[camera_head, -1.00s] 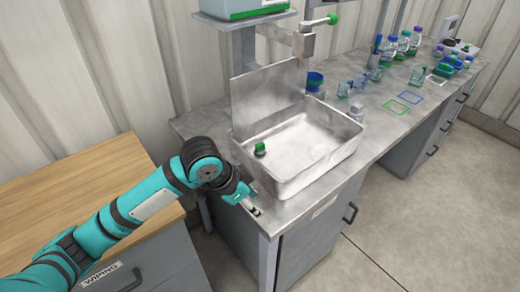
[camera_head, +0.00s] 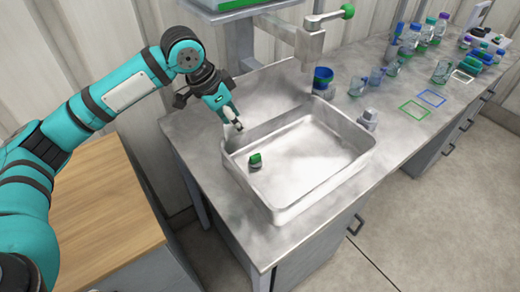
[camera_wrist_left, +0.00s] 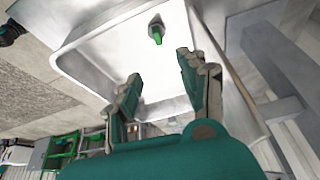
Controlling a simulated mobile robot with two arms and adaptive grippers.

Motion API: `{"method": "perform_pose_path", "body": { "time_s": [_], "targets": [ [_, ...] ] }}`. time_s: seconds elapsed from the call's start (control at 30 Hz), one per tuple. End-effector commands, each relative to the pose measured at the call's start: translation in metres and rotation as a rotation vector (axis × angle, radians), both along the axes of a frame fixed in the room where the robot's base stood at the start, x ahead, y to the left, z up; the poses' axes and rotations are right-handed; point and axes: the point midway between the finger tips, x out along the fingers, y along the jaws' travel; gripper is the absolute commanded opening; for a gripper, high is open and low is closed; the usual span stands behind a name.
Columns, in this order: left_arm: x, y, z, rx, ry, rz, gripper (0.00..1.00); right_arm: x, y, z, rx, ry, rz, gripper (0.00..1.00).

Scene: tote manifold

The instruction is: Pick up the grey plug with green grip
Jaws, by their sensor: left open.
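The grey plug with green grip (camera_head: 255,161) sits on the floor of the metal tote (camera_head: 322,180), near its left end. It also shows in the left wrist view (camera_wrist_left: 157,32), beyond my fingertips. My left gripper (camera_head: 238,125) is over the tote's back left rim, up and to the left of the plug and apart from it. In the left wrist view my left gripper (camera_wrist_left: 158,70) is open with nothing between its fingers. My right gripper is not in view.
The tote walls surround the plug. A tap with a green knob (camera_head: 348,12) hangs behind the tote. A small grey fitting (camera_head: 368,118) and a blue cup (camera_head: 322,78) stand on the metal bench beyond it. Bottles (camera_head: 437,28) stand farther right.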

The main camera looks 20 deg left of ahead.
Motion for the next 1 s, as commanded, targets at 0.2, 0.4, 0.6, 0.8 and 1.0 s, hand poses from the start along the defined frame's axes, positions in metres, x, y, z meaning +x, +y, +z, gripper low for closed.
{"method": "perform_pose_path", "body": {
  "time_s": [0.2, 0.4, 0.6, 0.8, 1.0],
  "targets": [
    [0.010, -0.012, -0.041, 0.001, 0.008, -0.002, 0.42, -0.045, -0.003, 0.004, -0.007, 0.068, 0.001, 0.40],
    [0.022, -0.024, -0.080, 0.000, 0.005, -0.002, 0.42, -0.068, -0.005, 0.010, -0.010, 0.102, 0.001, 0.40],
    [0.029, -0.030, -0.104, 0.001, 0.003, -0.002, 0.42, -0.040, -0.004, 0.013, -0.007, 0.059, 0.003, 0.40],
    [0.033, -0.030, -0.117, 0.002, 0.005, -0.002, 0.42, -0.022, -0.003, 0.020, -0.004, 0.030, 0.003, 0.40],
    [0.041, -0.035, -0.146, 0.001, 0.005, -0.002, 0.42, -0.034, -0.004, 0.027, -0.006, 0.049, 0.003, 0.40]
  ]
}}
